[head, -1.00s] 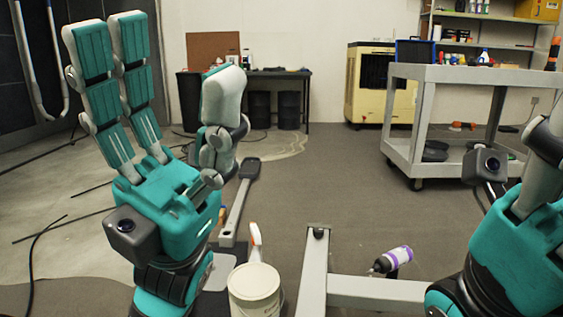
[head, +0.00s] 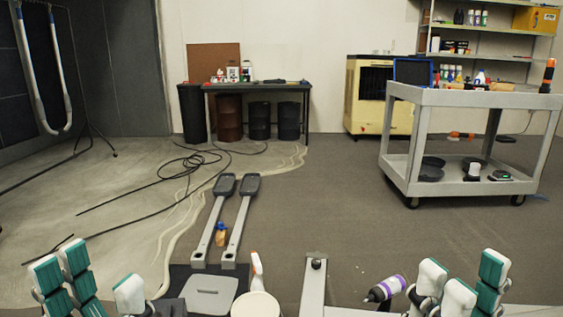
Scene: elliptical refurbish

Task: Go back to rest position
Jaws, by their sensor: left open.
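My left gripper (head: 88,287) shows at the bottom left edge of the head view, fingers pointing up. Its fingers are spread apart and nothing is between them. My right gripper (head: 460,285) shows at the bottom right edge, with only its fingers in view. The frame cuts off its palm, and I cannot tell whether it is open or shut. Both grippers are low and apart from the cart and the far table.
A grey cart (head: 463,98) stands at the right with items on both shelves. A white bucket (head: 256,305), a spray bottle (head: 257,270) and a purple-labelled bottle (head: 386,289) are close in front. A dark table (head: 258,88) stands at the back.

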